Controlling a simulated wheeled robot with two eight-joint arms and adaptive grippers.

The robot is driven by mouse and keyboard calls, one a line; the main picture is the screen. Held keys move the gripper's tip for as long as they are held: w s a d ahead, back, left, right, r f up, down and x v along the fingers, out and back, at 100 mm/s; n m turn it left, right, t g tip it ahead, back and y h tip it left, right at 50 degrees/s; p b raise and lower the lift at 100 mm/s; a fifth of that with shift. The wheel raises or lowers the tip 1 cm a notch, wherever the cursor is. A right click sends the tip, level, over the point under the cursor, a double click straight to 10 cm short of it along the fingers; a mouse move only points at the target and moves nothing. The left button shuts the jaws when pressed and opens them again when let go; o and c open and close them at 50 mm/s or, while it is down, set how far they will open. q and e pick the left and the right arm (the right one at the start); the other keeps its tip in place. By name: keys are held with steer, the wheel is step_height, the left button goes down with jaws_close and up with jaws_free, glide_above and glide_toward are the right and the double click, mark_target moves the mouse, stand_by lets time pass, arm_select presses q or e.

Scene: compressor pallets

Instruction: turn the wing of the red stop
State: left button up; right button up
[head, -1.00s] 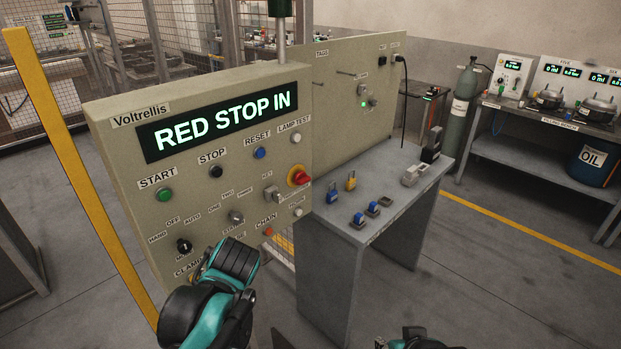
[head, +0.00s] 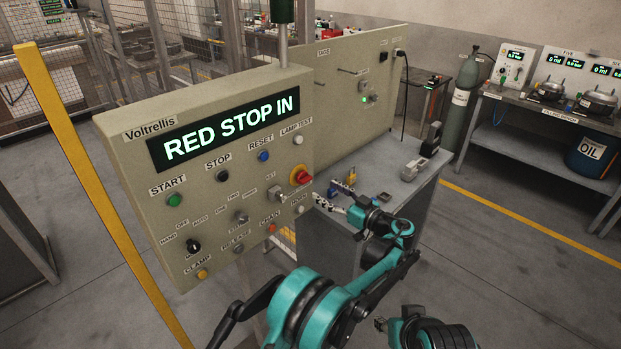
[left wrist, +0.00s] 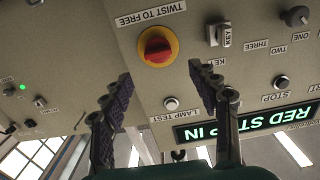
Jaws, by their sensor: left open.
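The red stop (head: 301,176) is a red knob with a wing on a yellow round base, on the right part of the beige panel. In the left wrist view, which is upside down, the red stop (left wrist: 157,46) shows whole at the top, beside a "TWIST TO FREE" label (left wrist: 150,15). My left gripper (head: 323,204) is open and empty, to the right of and a little below the stop in the head view. In the left wrist view its fingers (left wrist: 162,84) are spread, with the stop beyond their tips, apart from them.
The panel's display (head: 225,127) reads "RED STOP IN". A key switch (head: 275,193), a white lamp test button (head: 298,140) and other knobs surround the stop. A grey table (head: 405,195) with padlocks stands right of the panel. A yellow post (head: 95,190) stands left.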

mark_target(308, 180)
arm_select(q)
steer(key=b+x, duration=0.1)
steer(key=x, duration=0.6)
steer(key=shift+w+a+b, duration=0.15)
steer(key=shift+w+b, duration=0.15)
steer(key=shift+b, duration=0.05)
